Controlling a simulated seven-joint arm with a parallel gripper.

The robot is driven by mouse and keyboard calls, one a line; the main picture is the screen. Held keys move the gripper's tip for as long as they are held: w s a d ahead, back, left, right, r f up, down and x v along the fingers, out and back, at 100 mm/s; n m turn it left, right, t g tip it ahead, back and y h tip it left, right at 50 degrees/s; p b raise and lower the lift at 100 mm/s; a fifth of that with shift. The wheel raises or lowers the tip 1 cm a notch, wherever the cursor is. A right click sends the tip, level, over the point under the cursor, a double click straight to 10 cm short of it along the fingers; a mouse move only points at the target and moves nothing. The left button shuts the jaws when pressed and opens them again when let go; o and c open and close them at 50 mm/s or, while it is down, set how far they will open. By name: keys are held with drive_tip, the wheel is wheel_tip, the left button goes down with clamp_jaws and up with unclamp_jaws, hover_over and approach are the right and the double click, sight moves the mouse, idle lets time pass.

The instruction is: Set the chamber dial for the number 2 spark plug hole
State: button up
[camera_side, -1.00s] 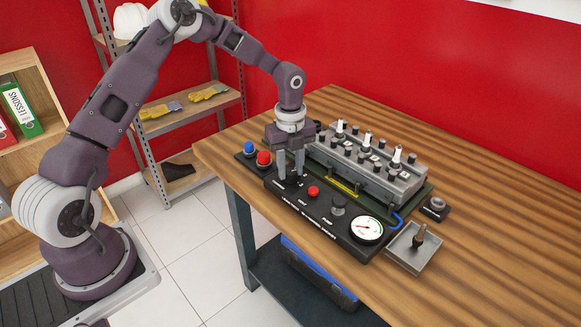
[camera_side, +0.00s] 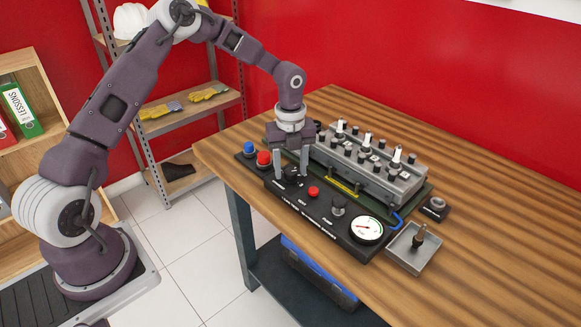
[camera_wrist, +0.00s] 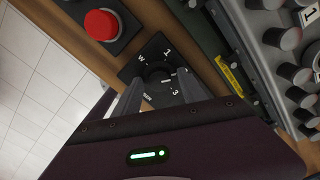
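The chamber dial (camera_side: 291,173) is a black knob on a black plate at the left part of the trainer panel. In the wrist view the dial (camera_wrist: 157,76) shows marks W, 1 and 3 around it. A small light mark shows at its right side, between 1 and 3; a 2 is not readable there. My gripper (camera_side: 291,178) points down over the dial, its fingers apart on either side of the knob with gaps showing. In the wrist view my gripper (camera_wrist: 158,82) has one finger at each side of the knob.
A red button (camera_side: 314,191), a black knob (camera_side: 338,206) and a gauge (camera_side: 367,229) lie right along the panel. Red (camera_side: 264,158) and blue (camera_side: 250,148) buttons sit left. The engine block (camera_side: 375,165) with white spark plugs stands behind. A tray (camera_side: 408,258) is at right.

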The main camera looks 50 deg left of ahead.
sight(290, 171)
wheel_tip(290, 171, up, 7)
drive_tip(key=shift+r, duration=0.1)
idle(0.5)
